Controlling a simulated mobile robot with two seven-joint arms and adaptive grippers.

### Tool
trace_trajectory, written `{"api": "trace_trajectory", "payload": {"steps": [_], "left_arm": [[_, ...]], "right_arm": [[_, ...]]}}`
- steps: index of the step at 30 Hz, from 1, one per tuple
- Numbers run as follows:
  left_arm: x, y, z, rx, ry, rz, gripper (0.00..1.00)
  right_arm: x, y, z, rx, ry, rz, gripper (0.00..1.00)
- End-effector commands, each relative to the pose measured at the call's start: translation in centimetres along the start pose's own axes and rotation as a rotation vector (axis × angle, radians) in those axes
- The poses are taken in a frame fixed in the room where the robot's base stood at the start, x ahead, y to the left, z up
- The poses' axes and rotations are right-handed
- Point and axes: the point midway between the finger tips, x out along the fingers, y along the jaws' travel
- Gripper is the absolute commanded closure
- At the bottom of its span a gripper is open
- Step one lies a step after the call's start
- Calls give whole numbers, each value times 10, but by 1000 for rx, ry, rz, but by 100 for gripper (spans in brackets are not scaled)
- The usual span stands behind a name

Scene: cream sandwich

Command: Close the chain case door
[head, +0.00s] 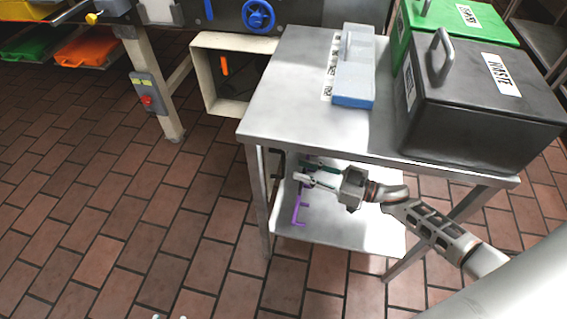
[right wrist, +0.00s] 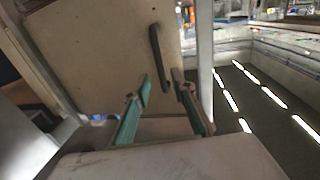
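The chain case (head: 197,77) is a beige box-like frame under the machine, its front side open, with an orange handle (head: 224,66) showing at it. In the right wrist view a beige panel (right wrist: 105,55), which looks like the case door, carries a dark upright handle (right wrist: 160,55). My right gripper (head: 304,174) reaches in beneath the steel table, above its lower shelf. Two small pale tips at the head view's bottom edge may be my left gripper.
The steel table (head: 290,85) stands over my right arm, its front leg (head: 258,200) close to the gripper. A purple bar (head: 299,206) shows at the lower shelf (head: 345,235). Black and green waste bins (head: 480,110) stand on top. The tiled floor at left is clear.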

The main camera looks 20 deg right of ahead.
Motion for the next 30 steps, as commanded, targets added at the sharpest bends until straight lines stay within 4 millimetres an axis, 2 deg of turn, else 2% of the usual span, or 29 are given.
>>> {"api": "trace_trajectory", "payload": {"steps": [6, 12, 17, 24, 25, 27, 28, 30], "left_arm": [[2, 4, -1, -13, 7, 6, 69], [2, 6, -5, -23, 18, 10, 69], [2, 7, -7, -26, 22, 11, 69], [2, 7, -8, -26, 24, 11, 69], [2, 7, -8, -26, 24, 11, 69], [2, 7, -8, -26, 24, 11, 69], [2, 7, -8, -26, 24, 11, 69], [2, 7, -8, -26, 24, 11, 69]], "right_arm": [[34, -1, 3, 2, 1, 1, 75], [59, -2, 2, 1, 0, 1, 75], [68, -1, 1, 0, 0, 2, 75], [69, -1, 0, -1, 1, 2, 75], [69, -1, 0, -1, 1, 2, 78], [69, -1, 0, -1, 1, 1, 96], [69, -1, 0, -1, 1, 2, 100], [69, -1, 0, -1, 1, 2, 100]]}}
